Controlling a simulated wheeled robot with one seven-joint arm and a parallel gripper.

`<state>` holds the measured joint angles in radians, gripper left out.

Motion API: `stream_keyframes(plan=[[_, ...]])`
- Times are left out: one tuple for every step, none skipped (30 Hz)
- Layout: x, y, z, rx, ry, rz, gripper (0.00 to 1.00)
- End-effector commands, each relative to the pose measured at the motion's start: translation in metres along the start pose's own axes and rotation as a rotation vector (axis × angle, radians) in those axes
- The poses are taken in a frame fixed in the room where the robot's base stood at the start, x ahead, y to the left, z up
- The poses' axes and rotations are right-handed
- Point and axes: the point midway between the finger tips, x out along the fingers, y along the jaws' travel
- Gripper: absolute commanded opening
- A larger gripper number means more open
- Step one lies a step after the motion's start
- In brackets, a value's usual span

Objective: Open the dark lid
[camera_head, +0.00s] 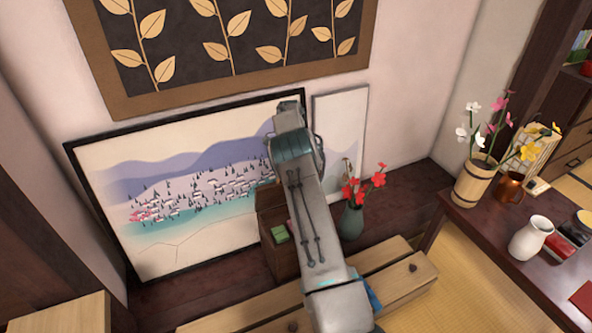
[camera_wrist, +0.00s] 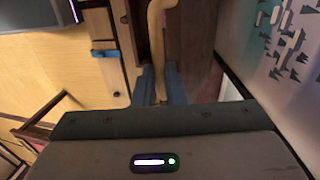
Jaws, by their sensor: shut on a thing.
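In the wrist view my gripper (camera_wrist: 160,74) has its two blue fingers closed on a tan, slightly curved strip (camera_wrist: 157,40). I cannot tell whether this strip is part of the dark lid. A dark brown surface (camera_wrist: 192,45) lies just right of the strip. In the head view a brown wooden box (camera_head: 278,245) stands on the dark floor ledge, partly behind my arm. My arm hides its right side, and my gripper is hidden there too. I cannot make out the dark lid or how far it is open.
A framed landscape picture (camera_head: 180,215) leans on the wall behind the box. A vase (camera_head: 352,221) with red flowers stands close right of my arm. A light wooden bench (camera_head: 395,279) is in front. A dark table (camera_head: 490,237) with a white jug (camera_head: 530,239) is at right.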

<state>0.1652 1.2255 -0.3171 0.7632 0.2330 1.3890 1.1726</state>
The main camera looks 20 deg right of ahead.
Motion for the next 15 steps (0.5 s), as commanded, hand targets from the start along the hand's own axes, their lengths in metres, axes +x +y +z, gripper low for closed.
stream_keyframes(plan=[[0.0094, -0.0028, 0.0057, -0.006, -0.012, 0.005, 0.00], [0.0090, -0.0033, 0.0054, -0.005, -0.013, 0.005, 0.00], [0.0085, -0.0040, 0.0050, -0.005, -0.013, 0.005, 0.00], [0.0080, -0.0046, 0.0048, -0.004, -0.013, 0.005, 0.00], [0.0078, -0.0050, 0.0045, -0.004, -0.013, 0.005, 0.00], [0.0078, -0.0054, 0.0043, -0.003, -0.014, 0.006, 0.00], [0.0079, -0.0056, 0.0041, -0.003, -0.015, 0.006, 0.00], [0.0078, -0.0058, 0.0039, -0.003, -0.015, 0.007, 0.00], [0.0077, -0.0061, 0.0036, -0.002, -0.015, 0.007, 0.00], [0.0076, -0.0062, 0.0034, -0.002, -0.016, 0.007, 0.00], [0.0075, -0.0063, 0.0032, -0.001, -0.016, 0.008, 0.00], [0.0075, -0.0064, 0.0029, -0.001, -0.016, 0.008, 0.00], [0.0075, -0.0064, 0.0027, 0.000, -0.016, 0.008, 0.00], [0.0075, -0.0064, 0.0025, 0.000, -0.017, 0.008, 0.00], [0.0076, -0.0064, 0.0022, 0.001, -0.017, 0.009, 0.00]])
